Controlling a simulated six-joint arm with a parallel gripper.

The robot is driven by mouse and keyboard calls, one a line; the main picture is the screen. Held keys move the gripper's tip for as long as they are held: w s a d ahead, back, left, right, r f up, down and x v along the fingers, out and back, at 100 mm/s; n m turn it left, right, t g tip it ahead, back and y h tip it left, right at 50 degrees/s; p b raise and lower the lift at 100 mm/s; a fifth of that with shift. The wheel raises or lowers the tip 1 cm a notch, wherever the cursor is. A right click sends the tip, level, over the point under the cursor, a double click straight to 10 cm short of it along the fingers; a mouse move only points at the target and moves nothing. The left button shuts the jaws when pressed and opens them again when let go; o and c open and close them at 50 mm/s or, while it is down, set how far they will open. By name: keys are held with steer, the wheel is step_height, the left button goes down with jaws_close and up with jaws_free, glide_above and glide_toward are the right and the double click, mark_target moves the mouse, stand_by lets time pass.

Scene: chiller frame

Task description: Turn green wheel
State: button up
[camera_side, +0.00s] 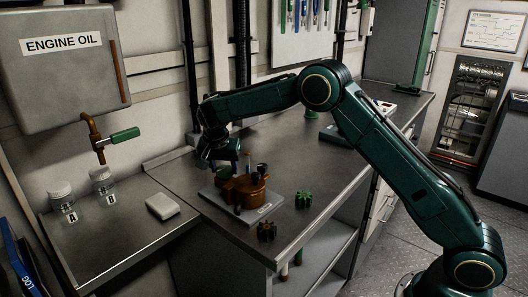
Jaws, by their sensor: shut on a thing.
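A copper-brown pump-like housing (247,190) sits on a light grey base plate (259,215) on the bench. Small upright parts stand on its top. A green toothed wheel (303,200) lies on the bench to the right of the plate, apart from my gripper. A dark brown toothed wheel (266,231) lies near the bench's front edge. My dark green gripper (224,166) points down at the back left of the housing. It is shut on a small part there, which its fingers mostly hide; I cannot tell what that part is.
Bottles A (64,207) and B (104,187) and a pale block (162,206) stand on the lower left bench. An engine oil tank (67,72) with a green-handled tap (125,135) hangs above. The bench (340,165) behind the green wheel is clear.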

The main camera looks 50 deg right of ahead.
steer(key=shift+m+g, duration=0.3)
steer(key=shift+m, duration=0.5)
steer(key=o, duration=1)
steer(key=shift+c, duration=0.2)
steer(key=shift+a+r, duration=0.1)
steer(key=shift+r, duration=0.05)
steer(key=v, duration=1.1)
steer(key=shift+a+r, duration=0.25)
steer(key=shift+r, duration=0.1)
